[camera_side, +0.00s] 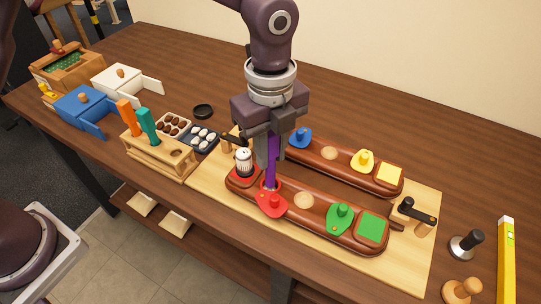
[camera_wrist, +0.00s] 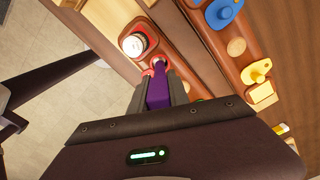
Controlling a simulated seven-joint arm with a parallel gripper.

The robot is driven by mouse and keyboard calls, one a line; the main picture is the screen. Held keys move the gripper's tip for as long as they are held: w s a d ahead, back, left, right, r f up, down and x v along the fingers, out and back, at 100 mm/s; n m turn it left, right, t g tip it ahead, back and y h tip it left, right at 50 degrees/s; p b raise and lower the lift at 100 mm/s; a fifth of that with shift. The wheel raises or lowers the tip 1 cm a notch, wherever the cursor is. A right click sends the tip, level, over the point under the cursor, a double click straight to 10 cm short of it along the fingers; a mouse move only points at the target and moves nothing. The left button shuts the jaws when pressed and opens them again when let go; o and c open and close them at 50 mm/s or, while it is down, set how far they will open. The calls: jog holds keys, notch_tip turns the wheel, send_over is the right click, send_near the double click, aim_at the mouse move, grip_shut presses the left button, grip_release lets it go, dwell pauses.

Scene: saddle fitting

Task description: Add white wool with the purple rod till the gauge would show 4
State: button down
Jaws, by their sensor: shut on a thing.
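My gripper (camera_side: 269,155) is shut on the purple rod (camera_side: 270,174) and holds it upright over the left part of the front brown bar (camera_side: 323,223). The rod's lower end is at a pale round opening beside the red lobed cover (camera_side: 271,204); I cannot tell how deep it is in. In the wrist view the rod (camera_wrist: 158,91) runs between my fingers toward that opening. White wool tufts (camera_side: 202,136) lie in a dark tray left of the bars.
A second bar (camera_side: 345,163) with a blue cover (camera_side: 299,139) and a yellow cover (camera_side: 364,161) lies behind. A green cover (camera_side: 341,217) is on the front bar. A wooden rack (camera_side: 158,154) holds orange and teal handles. Brown tufts (camera_side: 173,125) sit nearby.

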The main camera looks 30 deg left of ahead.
jog(key=shift+r, duration=2.85)
jog(key=shift+r, duration=0.1)
jog(key=r, duration=0.5)
jog(key=shift+w+a, duration=0.2)
jog(key=shift+a, duration=0.2)
jog(key=w+a+n, duration=0.2)
jog(key=a+n, duration=0.1)
jog(key=a, duration=0.9)
jog(key=w+a+n, duration=0.3)
jog(key=a, duration=0.9)
notch_tip(320, 180, down, 14)
jog(key=shift+s+a+f, duration=0.1)
jog(key=shift+f, duration=0.9)
